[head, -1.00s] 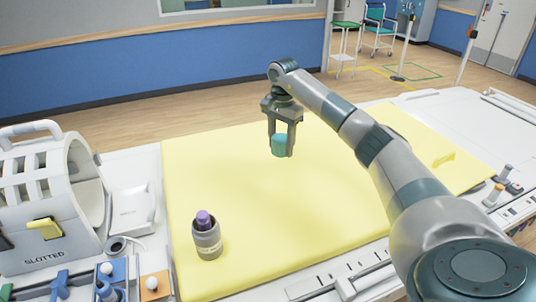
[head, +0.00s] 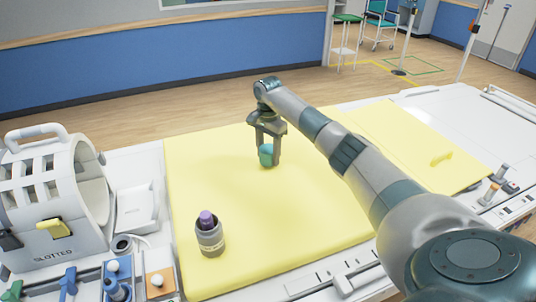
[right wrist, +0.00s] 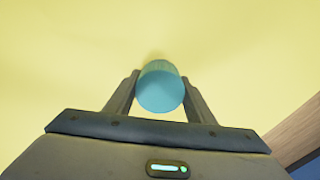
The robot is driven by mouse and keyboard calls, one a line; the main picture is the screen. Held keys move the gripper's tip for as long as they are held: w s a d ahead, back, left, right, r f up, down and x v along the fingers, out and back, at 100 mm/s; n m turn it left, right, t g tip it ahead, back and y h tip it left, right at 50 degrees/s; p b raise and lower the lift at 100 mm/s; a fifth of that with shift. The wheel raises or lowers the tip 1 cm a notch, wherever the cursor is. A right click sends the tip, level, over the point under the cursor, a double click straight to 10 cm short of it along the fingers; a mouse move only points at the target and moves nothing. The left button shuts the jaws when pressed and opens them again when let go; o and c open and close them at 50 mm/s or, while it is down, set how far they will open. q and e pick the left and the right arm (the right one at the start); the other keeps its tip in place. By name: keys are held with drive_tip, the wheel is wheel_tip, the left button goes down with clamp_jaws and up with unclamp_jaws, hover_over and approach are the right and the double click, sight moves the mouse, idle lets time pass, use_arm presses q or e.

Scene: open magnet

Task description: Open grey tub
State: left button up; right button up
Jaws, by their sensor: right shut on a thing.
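The grey tub (head: 209,241) stands upright on the yellow mat, left of centre in the head view. Its top is open, and a purple object (head: 206,219) sticks up out of it. My right gripper (head: 268,160) is shut on a teal round piece (head: 265,155), behind and to the right of the tub, well apart from it. The teal piece also shows between the fingers in the right wrist view (right wrist: 160,88). It is low over the mat; I cannot tell whether it touches. My left gripper is not in view.
The yellow mat (head: 310,240) is mostly clear around the gripper. A white slotted container (head: 45,190) stands at the left, with a white tray (head: 135,208) beside it. Small blue and orange fixtures (head: 158,281) are at the front left. A small yellow piece (head: 441,157) lies at the right.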

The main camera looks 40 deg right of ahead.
sight(268, 149)
drive_tip(key=shift+f, duration=0.6)
drive_tip(key=shift+f, duration=0.2)
drive_tip(key=o, duration=1.2)
drive_tip(key=shift+c, duration=0.2)
drive_tip(key=shift+r, duration=0.2)
drive_tip(key=shift+r, duration=0.15)
wheel_tip(268, 149, up, 10)
drive_tip(key=b, duration=0.3)
drive_tip(key=shift+r, duration=0.85)
